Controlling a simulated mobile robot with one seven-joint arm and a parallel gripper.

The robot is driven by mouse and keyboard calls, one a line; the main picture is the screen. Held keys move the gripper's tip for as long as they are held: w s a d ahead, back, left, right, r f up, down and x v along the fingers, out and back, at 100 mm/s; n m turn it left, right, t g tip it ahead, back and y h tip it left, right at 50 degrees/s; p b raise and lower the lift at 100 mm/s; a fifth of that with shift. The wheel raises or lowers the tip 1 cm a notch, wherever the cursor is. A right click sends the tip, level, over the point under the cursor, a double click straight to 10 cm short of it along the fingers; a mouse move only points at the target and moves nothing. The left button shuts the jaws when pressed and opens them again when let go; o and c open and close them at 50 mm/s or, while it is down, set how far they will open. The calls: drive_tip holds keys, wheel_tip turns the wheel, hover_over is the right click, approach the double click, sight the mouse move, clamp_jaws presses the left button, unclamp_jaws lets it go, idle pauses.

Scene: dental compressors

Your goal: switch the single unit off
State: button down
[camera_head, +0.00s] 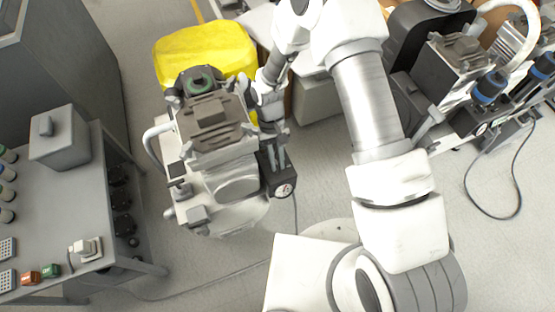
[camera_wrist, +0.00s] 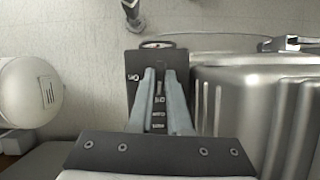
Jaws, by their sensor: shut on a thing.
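The single compressor unit (camera_head: 235,187) stands left of centre in the head view, with a grey-brown pump head on top. On its right side is a black switch box (camera_head: 267,181) with a round gauge (camera_head: 286,190) at its bottom. My gripper (camera_head: 278,160) reaches down onto this box. In the wrist view, the two fingers (camera_wrist: 161,78) lie over the face of the black box (camera_wrist: 134,88), which has white lettering. They are shut on the switch of the box; the switch itself is mostly hidden between them. A ribbed metal cylinder (camera_wrist: 255,110) stands close on the right.
A yellow bin (camera_head: 205,45) stands behind the unit. A grey workbench (camera_head: 50,200) with a box, sockets and buttons is at left. Another compressor (camera_head: 455,60) with blue-capped parts stands at upper right. Cables run on the floor, which is open below the unit.

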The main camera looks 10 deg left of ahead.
drive_tip(key=shift+n, duration=0.6)
drive_tip(key=shift+t, duration=0.3)
drive_tip(key=c, duration=0.9)
unclamp_jaws()
drive_tip(key=shift+o, duration=0.2)
drive_tip(key=p+v, duration=0.4)
drive_tip(key=v, duration=1.3)
drive_tip(key=shift+w+a, duration=0.2)
drive_tip(key=shift+a, duration=0.2)
drive_tip(key=shift+r, duration=0.2)
